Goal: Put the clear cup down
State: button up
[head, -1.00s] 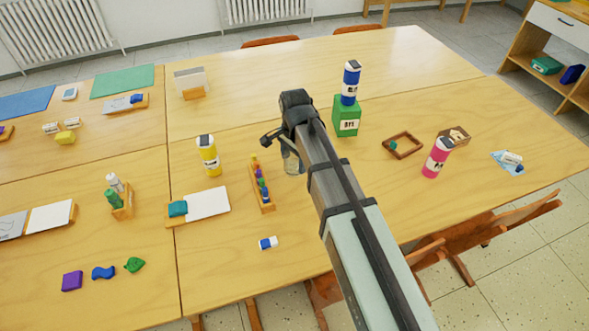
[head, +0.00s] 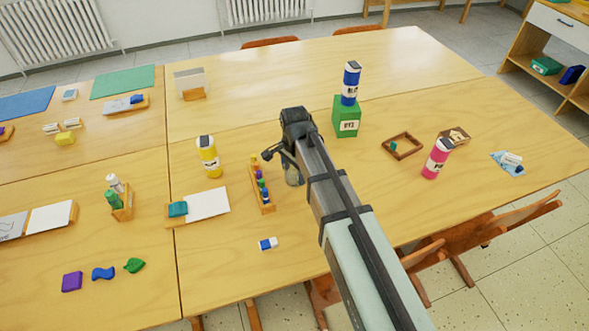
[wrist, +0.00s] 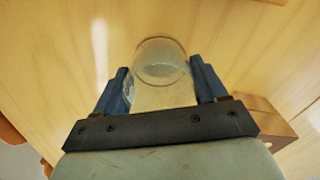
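The clear cup (wrist: 160,70) is between the two fingers of my gripper (wrist: 160,82) in the wrist view, with its round end facing away from the palm. The fingers close in on both its sides, and the wood grain shows through it. In the head view, my gripper (head: 284,158) is low over the table (head: 250,125), just right of the rack of coloured pegs. There the cup (head: 292,174) shows only in part below the dark gripper. Whether its base touches the table is hard to tell.
The peg rack (head: 262,190) stands close to the left of my gripper. A yellow bottle (head: 209,157) is farther left. A green box (head: 346,117) with a blue bottle (head: 351,83) on it stands behind right. A small eraser (head: 268,243) lies in front.

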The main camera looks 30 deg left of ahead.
jog(key=o, duration=0.4)
notch_tip(320, 180, up, 12)
jog(key=shift+r, duration=0.15)
dwell(0.7)
dwell(0.4)
